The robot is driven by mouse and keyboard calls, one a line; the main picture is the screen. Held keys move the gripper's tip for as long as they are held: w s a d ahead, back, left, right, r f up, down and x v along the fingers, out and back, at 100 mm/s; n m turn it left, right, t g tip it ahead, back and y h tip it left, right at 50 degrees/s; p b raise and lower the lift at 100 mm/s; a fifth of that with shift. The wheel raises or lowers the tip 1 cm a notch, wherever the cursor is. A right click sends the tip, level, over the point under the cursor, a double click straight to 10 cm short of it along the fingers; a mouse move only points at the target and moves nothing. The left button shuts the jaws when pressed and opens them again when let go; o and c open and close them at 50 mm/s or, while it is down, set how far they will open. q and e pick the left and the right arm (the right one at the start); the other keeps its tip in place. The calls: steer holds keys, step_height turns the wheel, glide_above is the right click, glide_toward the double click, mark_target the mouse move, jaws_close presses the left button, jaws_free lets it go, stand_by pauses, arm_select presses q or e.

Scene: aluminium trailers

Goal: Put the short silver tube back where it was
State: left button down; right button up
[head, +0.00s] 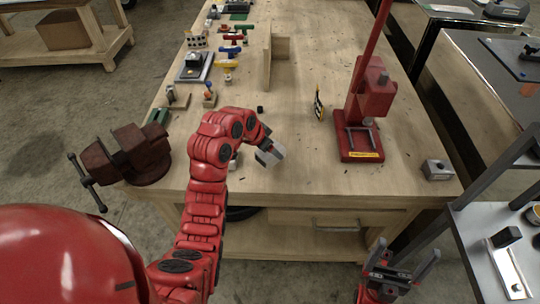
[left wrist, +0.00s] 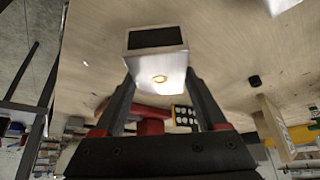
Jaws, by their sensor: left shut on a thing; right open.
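The short silver tube (head: 269,155) is held by my left gripper (head: 264,150) just above the workbench, left of the red press. In the left wrist view the tube (left wrist: 157,62) is square, with a dark open end and a small round hole in one side. My left gripper (left wrist: 160,88) is shut on it, with a finger on each side. My right gripper (head: 403,262) is open and empty, low in front of the bench's right part. Another silver block (head: 437,170) lies on the bench's front right corner.
The red press (head: 368,110) stands right of my left gripper, with a small yellow-black upright piece (head: 319,104) beside it. A dark red vise (head: 130,155) is at the bench's left corner. Small tools and blocks line the far left.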

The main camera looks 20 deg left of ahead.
arm_select(q)
steer(key=shift+w+a+r, duration=0.1)
steer(key=shift+w+a, duration=0.1)
steer(key=shift+w, duration=0.25)
step_height(320, 180, down, 4)
steer(key=shift+a+r+p, duration=0.1)
steer(key=shift+r+p, duration=0.1)
steer(key=shift+p, duration=0.95)
steer(key=shift+f, duration=0.1)
